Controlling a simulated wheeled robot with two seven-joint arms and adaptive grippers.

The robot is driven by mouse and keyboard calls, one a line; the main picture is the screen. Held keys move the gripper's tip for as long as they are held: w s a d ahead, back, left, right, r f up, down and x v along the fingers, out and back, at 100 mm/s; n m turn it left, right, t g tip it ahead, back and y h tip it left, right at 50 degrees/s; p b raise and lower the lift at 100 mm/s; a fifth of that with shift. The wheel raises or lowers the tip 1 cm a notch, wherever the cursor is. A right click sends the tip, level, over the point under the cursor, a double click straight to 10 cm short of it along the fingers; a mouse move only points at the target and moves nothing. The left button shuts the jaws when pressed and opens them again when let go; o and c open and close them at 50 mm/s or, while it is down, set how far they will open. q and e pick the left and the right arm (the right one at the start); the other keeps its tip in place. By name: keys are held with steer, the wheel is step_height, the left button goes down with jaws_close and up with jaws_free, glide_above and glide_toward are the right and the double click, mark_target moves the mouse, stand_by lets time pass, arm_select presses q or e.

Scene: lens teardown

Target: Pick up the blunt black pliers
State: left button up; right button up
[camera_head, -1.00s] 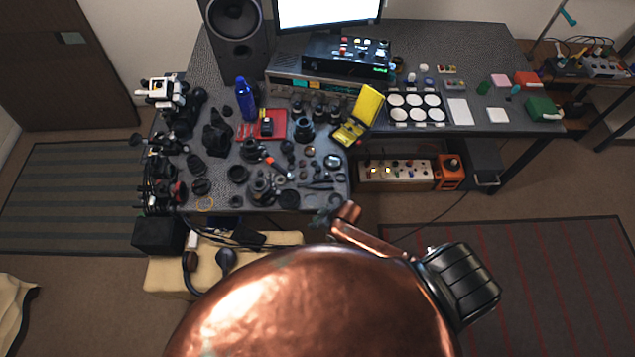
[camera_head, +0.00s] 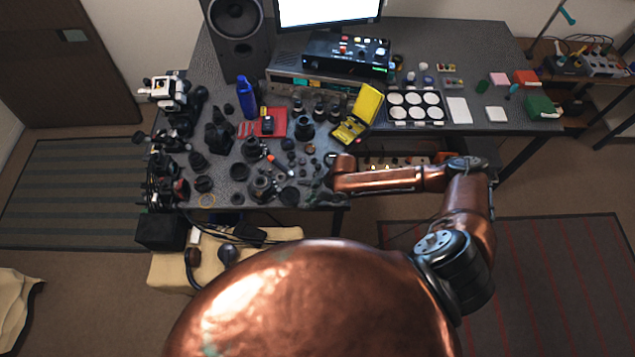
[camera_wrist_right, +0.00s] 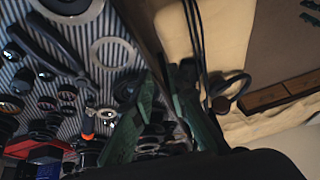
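My right gripper (camera_head: 322,190) is at the front right edge of the workbench in the head view, small and partly hidden by my forearm. In the right wrist view its two green fingers (camera_wrist_right: 160,80) stand apart with nothing seen held between them. Dark, long-handled pliers (camera_wrist_right: 50,45), which look like the black pliers, lie on the striped bench top, left of the fingers and apart from them. In the head view my arm and gripper cover most of the spot where they lie. My left gripper is not in view.
The bench top (camera_head: 225,182) is crowded with dark lens parts and rings. A screwdriver with an orange tip (camera_wrist_right: 88,125) lies near the fingers. A blue bottle (camera_head: 246,98) and a yellow case (camera_head: 367,104) stand farther back. A padded cream seat (camera_head: 170,272) is below the front edge.

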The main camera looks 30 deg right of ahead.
steer(key=shift+m+t+h, duration=0.4)
steer(key=shift+m+h, duration=0.2)
steer(key=w+d, duration=0.2)
steer(key=d, duration=0.1)
steer(key=w+d+r, duration=0.1)
steer(key=d, duration=0.3)
steer(key=w+d, duration=0.2)
steer(key=d, duration=0.2)
steer(key=shift+w+d+r, duration=0.15)
steer(key=shift+w+r, duration=0.05)
steer(key=shift+w, duration=0.1)
steer(key=x, duration=0.7)
steer(key=shift+w+a+p, duration=0.35)
steer(key=shift+c, duration=0.2)
jaws_close()
